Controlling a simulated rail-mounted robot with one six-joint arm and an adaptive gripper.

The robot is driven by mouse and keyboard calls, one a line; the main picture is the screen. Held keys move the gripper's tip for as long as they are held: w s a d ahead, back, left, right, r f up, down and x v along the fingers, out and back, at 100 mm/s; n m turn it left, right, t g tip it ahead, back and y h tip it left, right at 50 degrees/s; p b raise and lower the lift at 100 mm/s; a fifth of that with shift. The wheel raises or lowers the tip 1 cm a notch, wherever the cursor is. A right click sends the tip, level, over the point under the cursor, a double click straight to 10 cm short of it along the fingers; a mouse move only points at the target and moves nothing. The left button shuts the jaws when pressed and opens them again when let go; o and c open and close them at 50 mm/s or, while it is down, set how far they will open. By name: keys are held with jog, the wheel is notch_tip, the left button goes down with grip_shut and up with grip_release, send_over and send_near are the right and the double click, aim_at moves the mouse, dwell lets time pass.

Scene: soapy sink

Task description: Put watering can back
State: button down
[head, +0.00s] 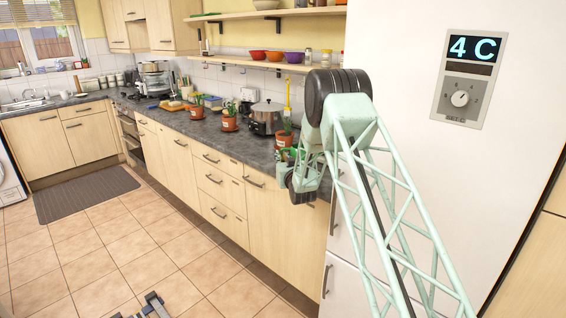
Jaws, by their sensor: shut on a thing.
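My gripper (287,157) is at the right end of the dark counter, at its front edge, below my arm's elbow. It is small here and partly covered by my own wrist and arm, so its fingers are hard to make out. It is shut on a green thing that I take to be the watering can (291,153). The can's outline, its tilt and whether it touches the counter cannot be told.
Several potted plants stand along the counter (235,147), one (283,138) close beside my gripper. A steel pot (266,117) and a tall yellow object (287,92) stand behind. A white fridge (420,170) bounds the right. Bowls sit on a shelf (270,14) above. The floor is mostly clear.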

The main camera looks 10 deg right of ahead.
jog(key=shift+w+d, duration=0.35)
jog(key=shift+w, duration=0.3)
jog(key=shift+w+d, duration=0.3)
jog(key=shift+w, duration=0.35)
jog(key=shift+f, duration=0.1)
jog(key=shift+f+b, duration=0.45)
jog(key=shift+f, duration=1.25)
jog(key=shift+f, duration=0.1)
jog(key=c, duration=3.2)
grip_release()
jog(key=shift+f, duration=0.1)
jog(key=shift+c, duration=0.2)
jog(key=o, duration=0.4)
jog(key=shift+s+d+r+p, duration=0.1)
jog(key=shift+s+d+p, duration=0.1)
jog(key=shift+s, duration=1.8)
jog(key=shift+s+d+r+p, duration=0.1)
jog(key=shift+s+d+p, duration=0.1)
jog(key=shift+s, duration=1.8)
jog(key=shift+s+d+r+p, duration=0.1)
jog(key=shift+s+d+p, duration=0.1)
jog(key=shift+s, duration=1.8)
